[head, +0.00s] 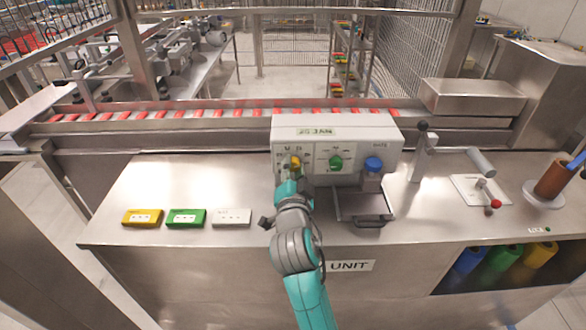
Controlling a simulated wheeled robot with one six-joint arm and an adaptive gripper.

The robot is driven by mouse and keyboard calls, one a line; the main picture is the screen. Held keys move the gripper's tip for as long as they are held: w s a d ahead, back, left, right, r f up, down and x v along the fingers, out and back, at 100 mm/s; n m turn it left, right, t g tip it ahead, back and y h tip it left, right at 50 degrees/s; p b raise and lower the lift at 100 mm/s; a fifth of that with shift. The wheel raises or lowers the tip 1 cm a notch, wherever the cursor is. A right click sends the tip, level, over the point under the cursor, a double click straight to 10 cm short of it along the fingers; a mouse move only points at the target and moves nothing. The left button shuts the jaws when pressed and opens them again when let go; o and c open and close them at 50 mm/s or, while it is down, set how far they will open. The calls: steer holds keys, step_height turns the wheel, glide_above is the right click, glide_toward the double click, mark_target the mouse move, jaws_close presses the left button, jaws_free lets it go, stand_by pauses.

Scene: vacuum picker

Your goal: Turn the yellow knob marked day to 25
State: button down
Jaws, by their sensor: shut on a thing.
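The yellow knob (295,162) is on the left of the front face of a white date-coding box (283,125) on the steel bench. My gripper (291,174) is at the knob, shut on it, and my teal arm partly hides the knob's lower part and its marks. The label on top of the box (316,132) reads JAN with a number before it that is too small to be sure of. A green knob (336,162) is to the right of the yellow one. A blue knob or cap (373,164) is further right.
Yellow (142,217), green (186,218) and white (231,218) blocks lie on the bench at left. A small tray (362,205) juts out below the box. A lever post (422,150) stands at right. A conveyor with red packs runs behind.

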steer(key=shift+f, duration=0.1)
steer(key=c, duration=0.8)
jaws_free()
steer(key=shift+c, duration=0.2)
steer(key=shift+s, duration=0.1)
steer(key=s, duration=1.2)
steer(key=s+d+f+n+g+y, duration=0.1)
steer(key=s+d+f+n, duration=0.3)
steer(key=s+f, duration=0.45)
steer(key=s+d+f+n+g+y, duration=0.1)
steer(key=s+d+f+n, duration=0.1)
steer(key=s+d+f, duration=0.6)
steer(key=s+d+n+h, duration=0.1)
steer(key=s+d, duration=0.1)
steer(key=s, duration=1)
steer(key=s+d+n+g+h, duration=0.1)
steer(key=s+d, duration=0.2)
steer(key=s, duration=0.9)
steer(key=shift+s+d+f, duration=0.15)
steer(key=shift+s+d, duration=0.15)
steer(key=shift+s, duration=0.1)
